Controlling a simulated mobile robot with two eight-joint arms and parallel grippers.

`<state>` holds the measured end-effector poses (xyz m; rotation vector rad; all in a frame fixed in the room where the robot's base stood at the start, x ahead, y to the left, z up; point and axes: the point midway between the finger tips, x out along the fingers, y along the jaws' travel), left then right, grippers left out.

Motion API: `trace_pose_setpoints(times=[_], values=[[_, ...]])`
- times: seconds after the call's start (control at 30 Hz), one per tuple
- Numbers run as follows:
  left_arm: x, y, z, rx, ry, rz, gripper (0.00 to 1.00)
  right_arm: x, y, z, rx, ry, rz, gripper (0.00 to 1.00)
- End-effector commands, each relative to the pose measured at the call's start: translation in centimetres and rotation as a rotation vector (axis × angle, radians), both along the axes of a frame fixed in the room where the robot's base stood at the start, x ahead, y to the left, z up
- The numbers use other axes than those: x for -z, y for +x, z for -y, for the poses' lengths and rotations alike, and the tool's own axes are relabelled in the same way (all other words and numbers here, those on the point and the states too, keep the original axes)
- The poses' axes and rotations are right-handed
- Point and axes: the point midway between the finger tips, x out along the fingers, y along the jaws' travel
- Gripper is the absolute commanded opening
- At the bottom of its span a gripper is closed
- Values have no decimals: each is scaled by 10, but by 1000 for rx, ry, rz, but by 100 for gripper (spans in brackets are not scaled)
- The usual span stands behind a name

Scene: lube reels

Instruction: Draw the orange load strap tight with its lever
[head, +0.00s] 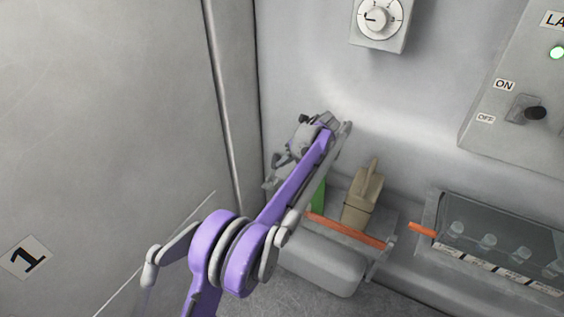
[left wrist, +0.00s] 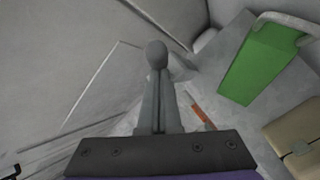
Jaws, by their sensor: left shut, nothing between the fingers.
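The orange load strap (head: 346,230) runs across the front of a grey shelf, in front of a tan can (head: 362,196) and a green container (head: 318,196). A short piece of orange strap also shows in the left wrist view (left wrist: 199,114). My left gripper (left wrist: 157,50) is shut and empty. In the head view it is at the left end of the shelf, partly behind my purple arm. A grey part (left wrist: 184,68) shows just behind the fingertips; I cannot tell whether it is the lever or whether they touch. My right gripper is not in view.
A grey rounded box (head: 320,264) is below the strap. A glass-fronted case (head: 500,240) with an orange piece at its left end is on the right. A dial (head: 380,18) and a switch panel (head: 520,100) are on the wall. A grey panel (head: 100,120) stands close on the left.

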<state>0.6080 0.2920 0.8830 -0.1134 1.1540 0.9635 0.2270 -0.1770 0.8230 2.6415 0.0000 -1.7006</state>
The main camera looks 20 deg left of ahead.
Motion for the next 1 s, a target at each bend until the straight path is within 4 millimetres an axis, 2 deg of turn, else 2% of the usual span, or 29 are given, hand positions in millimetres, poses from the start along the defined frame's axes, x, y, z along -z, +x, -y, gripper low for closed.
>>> trace_pose_setpoints(times=[0.17, 0.5, 0.83, 1.0], values=[[-1, 0, 0, 0, 0, 2, 0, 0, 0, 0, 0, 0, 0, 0], [-16, 0, 0, 0, 0, 3, 0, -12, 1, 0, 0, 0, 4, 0], [-16, 0, 0, 0, 0, 3, 0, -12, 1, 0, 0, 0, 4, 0], [-21, -4, 10, 0, 0, 3, 0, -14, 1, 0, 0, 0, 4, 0]])
